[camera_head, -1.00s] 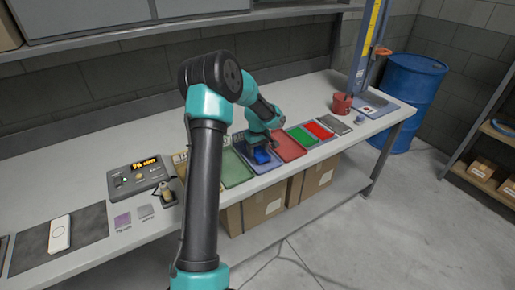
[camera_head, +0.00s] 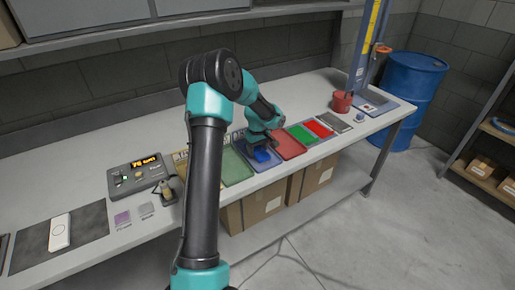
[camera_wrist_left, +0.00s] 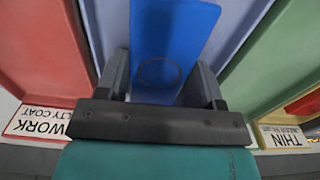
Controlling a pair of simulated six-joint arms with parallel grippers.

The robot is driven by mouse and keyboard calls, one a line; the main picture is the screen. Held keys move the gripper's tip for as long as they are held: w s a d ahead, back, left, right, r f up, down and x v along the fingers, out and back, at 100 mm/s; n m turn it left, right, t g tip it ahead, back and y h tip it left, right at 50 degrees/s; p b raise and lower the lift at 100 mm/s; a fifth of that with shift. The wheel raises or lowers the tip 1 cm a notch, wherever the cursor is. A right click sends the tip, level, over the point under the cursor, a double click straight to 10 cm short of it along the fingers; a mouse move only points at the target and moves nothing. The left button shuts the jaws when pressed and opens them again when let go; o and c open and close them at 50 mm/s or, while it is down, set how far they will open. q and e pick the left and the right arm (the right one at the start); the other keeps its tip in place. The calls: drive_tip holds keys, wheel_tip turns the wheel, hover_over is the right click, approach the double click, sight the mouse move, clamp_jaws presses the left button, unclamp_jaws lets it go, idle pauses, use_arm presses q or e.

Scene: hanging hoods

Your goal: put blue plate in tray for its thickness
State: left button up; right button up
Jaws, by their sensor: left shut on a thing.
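The blue plate (camera_head: 263,155) is between the fingers of my left gripper (camera_wrist_left: 165,92), which is shut on it. In the left wrist view the plate (camera_wrist_left: 170,35) stands out in bright blue, with a round outline on its surface. Behind and around it is the paler blue tray (camera_wrist_left: 228,50). In the head view this blue tray (camera_head: 249,164) lies between a green and a red tray. I cannot tell whether the plate touches the tray floor. My right gripper is not in view.
The green tray (camera_head: 234,170) and red tray (camera_head: 289,146) flank the blue one closely. A gauge with an orange display (camera_head: 138,173) stands left of the trays. Red and green plates (camera_head: 302,134) lie on the right, with a red pot (camera_head: 342,102) beyond.

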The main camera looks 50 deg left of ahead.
use_arm(q)
drive_tip(key=shift+f, duration=0.25)
drive_tip(key=o, duration=1.1)
wheel_tip(320, 180, up, 17)
drive_tip(key=shift+r, duration=0.2)
